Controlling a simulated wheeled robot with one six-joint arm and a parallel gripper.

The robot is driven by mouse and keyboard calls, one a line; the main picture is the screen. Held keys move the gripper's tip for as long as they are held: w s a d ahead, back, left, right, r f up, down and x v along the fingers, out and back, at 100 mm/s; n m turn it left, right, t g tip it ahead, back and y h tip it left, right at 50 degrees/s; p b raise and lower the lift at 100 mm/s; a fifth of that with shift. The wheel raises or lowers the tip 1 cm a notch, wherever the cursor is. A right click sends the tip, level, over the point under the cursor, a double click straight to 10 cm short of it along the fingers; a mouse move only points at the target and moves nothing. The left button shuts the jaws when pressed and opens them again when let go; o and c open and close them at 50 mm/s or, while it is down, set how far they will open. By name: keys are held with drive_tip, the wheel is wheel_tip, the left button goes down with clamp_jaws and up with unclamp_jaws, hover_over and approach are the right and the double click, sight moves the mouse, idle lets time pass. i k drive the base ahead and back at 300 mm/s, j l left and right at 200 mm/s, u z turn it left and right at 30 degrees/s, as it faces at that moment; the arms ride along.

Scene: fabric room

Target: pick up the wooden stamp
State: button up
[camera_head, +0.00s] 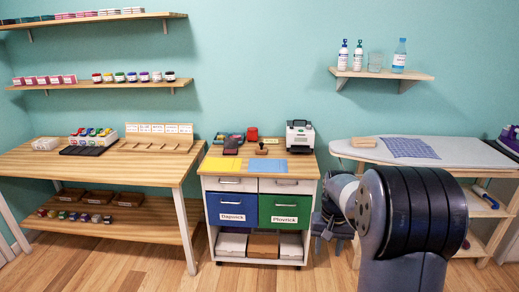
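A white label printer (300,136), a red container (252,134) and a dark tray (230,141) stand at the back of the cabinet top. A wooden table (60,165) stands left. An ironing board (460,157) with a wooden block (363,142) stands right.

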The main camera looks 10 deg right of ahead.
sight(261, 150)
drive_tip(key=i+j, duration=0.1)
drive_tip(key=i, duration=0.85)
drive_tip(key=i+j, duration=0.15)
drive_tip(key=i, duration=0.85)
drive_tip(key=i+j, duration=0.1)
drive_tip(key=i, duration=0.85)
